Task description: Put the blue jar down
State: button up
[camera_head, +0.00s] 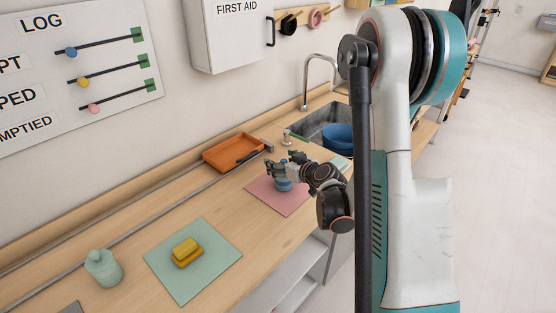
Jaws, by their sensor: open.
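The blue jar (283,185) is small in the head view and appears to stand on the pink mat (262,191) on the wooden counter. My gripper (279,167) is open at the jar's upper part, with its fingers beside or just above it. The gripper and wrist hide part of the jar and mat. I cannot tell whether a finger touches the jar.
An orange tray (211,158) lies behind the mat. A sink with a blue bowl (339,138) is at the back right. A green mat (166,259) bears a yellow block (186,252). Bare counter lies between the mats.

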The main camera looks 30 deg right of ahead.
jog(key=v, duration=0.9)
jog(key=shift+s, duration=0.15)
jog(key=shift+r, duration=0.1)
